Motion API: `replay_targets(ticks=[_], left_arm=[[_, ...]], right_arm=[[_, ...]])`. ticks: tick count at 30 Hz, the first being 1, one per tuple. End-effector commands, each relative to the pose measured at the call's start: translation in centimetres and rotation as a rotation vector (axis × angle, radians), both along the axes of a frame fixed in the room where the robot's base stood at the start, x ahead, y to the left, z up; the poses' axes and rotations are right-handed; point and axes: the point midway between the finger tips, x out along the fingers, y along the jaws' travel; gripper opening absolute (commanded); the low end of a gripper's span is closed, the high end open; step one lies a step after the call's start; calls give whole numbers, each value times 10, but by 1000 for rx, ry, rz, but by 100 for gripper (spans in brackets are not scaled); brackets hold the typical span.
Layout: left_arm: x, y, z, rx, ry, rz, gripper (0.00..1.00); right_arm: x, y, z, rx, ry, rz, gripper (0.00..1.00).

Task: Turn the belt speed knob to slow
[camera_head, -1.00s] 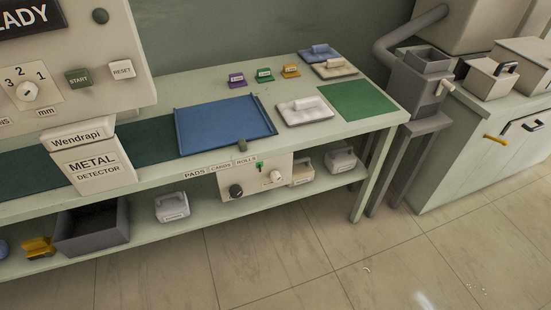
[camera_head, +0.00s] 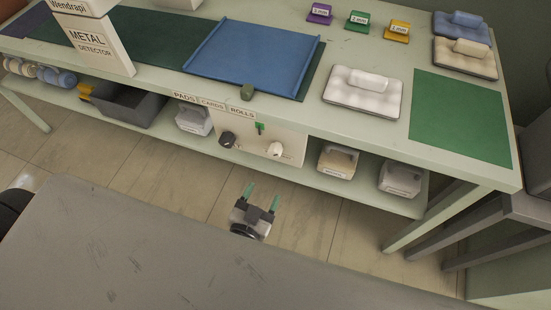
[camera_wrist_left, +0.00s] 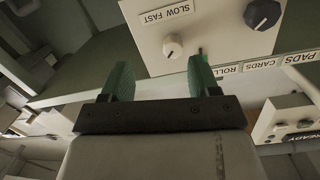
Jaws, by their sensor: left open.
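The control panel (camera_head: 250,141) hangs under the table's front edge. The white belt speed knob (camera_head: 275,149) is on its right part, and a black knob (camera_head: 227,139) on its left. In the left wrist view the white knob (camera_wrist_left: 172,47) shows beside the words SLOW FAST (camera_wrist_left: 165,16), upside down; its exact setting is too small to tell. My left gripper (camera_head: 261,196), with green fingers, is open and empty, in front of and below the panel. In the left wrist view its fingers (camera_wrist_left: 160,72) stand either side of the knob's line, apart from it. My right gripper is not in view.
A blue tray (camera_head: 214,53), a white pad block (camera_head: 364,88) and a green mat (camera_head: 462,115) lie on the table. Below, a dark bin (camera_head: 127,104) and pale blocks (camera_head: 338,162) sit on the shelf beside the panel.

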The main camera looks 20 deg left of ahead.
Motion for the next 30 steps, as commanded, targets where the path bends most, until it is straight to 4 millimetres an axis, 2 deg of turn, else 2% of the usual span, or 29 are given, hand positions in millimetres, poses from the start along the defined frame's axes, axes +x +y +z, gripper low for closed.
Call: replay_targets(ticks=[3,6,21,24,30], left_arm=[[4,5,23,3,-73,31,61],[12,6,30,3,-90,39,61],[97,3,29,4,-87,37,61],[106,2,29,5,-87,37,61],[112,2,29,4,-85,36,61]], right_arm=[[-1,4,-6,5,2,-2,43],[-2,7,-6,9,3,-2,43],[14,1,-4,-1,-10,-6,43],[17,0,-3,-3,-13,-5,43],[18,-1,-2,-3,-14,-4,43]])
